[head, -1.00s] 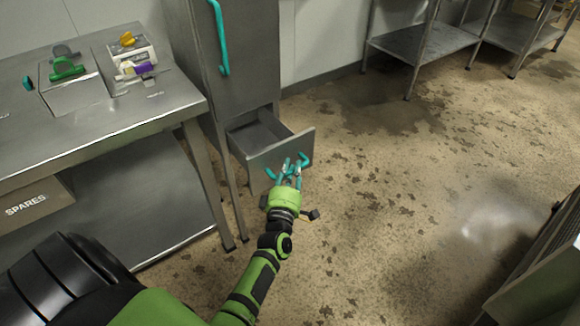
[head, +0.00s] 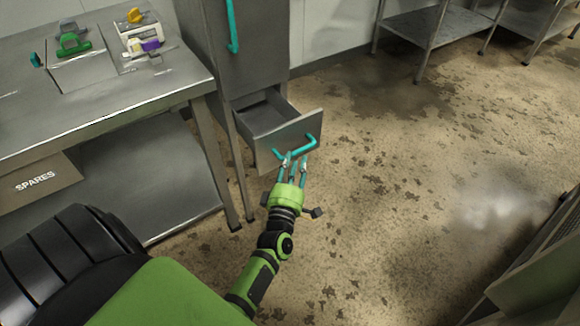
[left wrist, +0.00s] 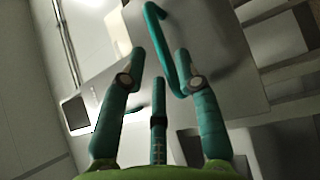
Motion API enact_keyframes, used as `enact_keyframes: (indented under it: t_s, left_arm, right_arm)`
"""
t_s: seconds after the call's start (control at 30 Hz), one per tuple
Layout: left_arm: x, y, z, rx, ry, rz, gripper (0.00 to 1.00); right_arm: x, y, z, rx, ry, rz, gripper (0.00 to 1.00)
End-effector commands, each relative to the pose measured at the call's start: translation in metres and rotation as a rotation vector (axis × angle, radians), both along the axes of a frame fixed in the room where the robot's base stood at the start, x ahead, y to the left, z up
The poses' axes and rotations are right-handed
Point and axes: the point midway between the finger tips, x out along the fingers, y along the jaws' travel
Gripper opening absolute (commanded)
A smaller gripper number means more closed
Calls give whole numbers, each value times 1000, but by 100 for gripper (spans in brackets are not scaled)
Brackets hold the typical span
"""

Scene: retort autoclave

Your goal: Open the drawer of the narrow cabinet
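The narrow grey cabinet (head: 236,62) stands beside the steel table. Its lower drawer (head: 262,118) is pulled out, and the visible part of its inside looks empty. The drawer front carries a teal bar handle (head: 298,149), which also shows in the left wrist view (left wrist: 164,40). My left gripper (head: 295,160) is just in front of the handle, on its near side. Its teal fingers are spread apart in the left wrist view (left wrist: 160,58), with nothing held; whether a fingertip touches the handle I cannot tell. My right gripper is out of view.
The upper cabinet door has a tall teal handle (head: 232,26). The steel table (head: 120,100) at left bears clamp-like items, with a SPARES box (head: 38,185) below. A steel shelf unit (head: 415,30) stands at the back. The stained floor (head: 400,170) right of the drawer is clear.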

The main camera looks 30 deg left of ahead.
Motion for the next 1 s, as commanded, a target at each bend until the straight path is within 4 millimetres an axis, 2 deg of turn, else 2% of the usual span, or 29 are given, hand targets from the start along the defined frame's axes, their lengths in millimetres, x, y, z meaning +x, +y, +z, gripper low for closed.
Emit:
enact_keyframes:
  t_s: [0.03, 0.2, 0.4, 1.0]
  left_arm:
    - [-12, -5, -3, 0, 3, 0, 32]
    - [-43, -17, -6, 0, 2, -1, 32]
    - [-63, -26, -9, 1, 1, -1, 32]
    - [-66, -27, -9, 1, 1, -1, 32]
  right_arm:
    - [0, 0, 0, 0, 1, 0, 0]
    - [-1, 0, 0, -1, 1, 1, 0]
    - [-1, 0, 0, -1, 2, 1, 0]
    - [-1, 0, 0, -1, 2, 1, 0]
